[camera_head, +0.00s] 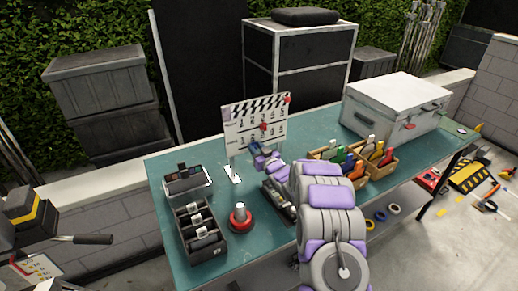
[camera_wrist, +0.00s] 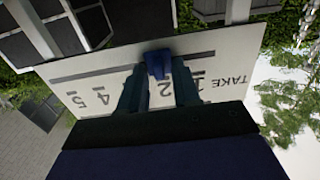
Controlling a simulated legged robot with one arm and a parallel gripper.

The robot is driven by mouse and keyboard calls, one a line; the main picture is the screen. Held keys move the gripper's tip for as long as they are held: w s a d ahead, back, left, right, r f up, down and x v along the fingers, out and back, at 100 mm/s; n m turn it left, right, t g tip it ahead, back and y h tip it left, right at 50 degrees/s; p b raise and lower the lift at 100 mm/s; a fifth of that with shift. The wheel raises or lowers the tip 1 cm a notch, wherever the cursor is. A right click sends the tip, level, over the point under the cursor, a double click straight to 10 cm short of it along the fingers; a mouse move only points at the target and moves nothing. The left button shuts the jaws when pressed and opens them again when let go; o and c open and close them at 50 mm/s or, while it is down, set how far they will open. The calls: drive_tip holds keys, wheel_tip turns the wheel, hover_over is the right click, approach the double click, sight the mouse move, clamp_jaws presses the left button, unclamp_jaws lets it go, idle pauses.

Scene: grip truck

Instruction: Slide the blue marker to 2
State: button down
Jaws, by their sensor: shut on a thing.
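The white clapperboard (camera_head: 255,122) stands upright on the table and fills much of the wrist view (camera_wrist: 218,62), upside down. Its TAKE row shows 1, 2 (camera_wrist: 165,91), 4 and 5; the spot for 3 is hidden behind a finger. The blue marker (camera_wrist: 158,60) sits on the slot line of this row, lined up with the 2. My gripper (camera_wrist: 157,74) is shut on the blue marker, one dark finger on each side. In the head view my gripper (camera_head: 257,150) is at the board's lower part, and the blue marker is not clearly visible there.
Red markers (camera_head: 263,127) sit on other parts of the board. On the green table (camera_head: 300,129) are a black tray (camera_head: 203,232), a red round item (camera_head: 240,219), wooden boxes of tools (camera_head: 378,160) and a white case (camera_head: 395,105). My arm crosses the table's front.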

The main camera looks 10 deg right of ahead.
drive_tip(key=c, duration=1.2)
unclamp_jaws()
drive_tip(key=shift+o, duration=0.2)
drive_tip(key=shift+s, duration=0.1)
drive_tip(key=p+v, duration=0.3)
drive_tip(key=v, duration=1.4)
drive_tip(key=shift+d, duration=0.1)
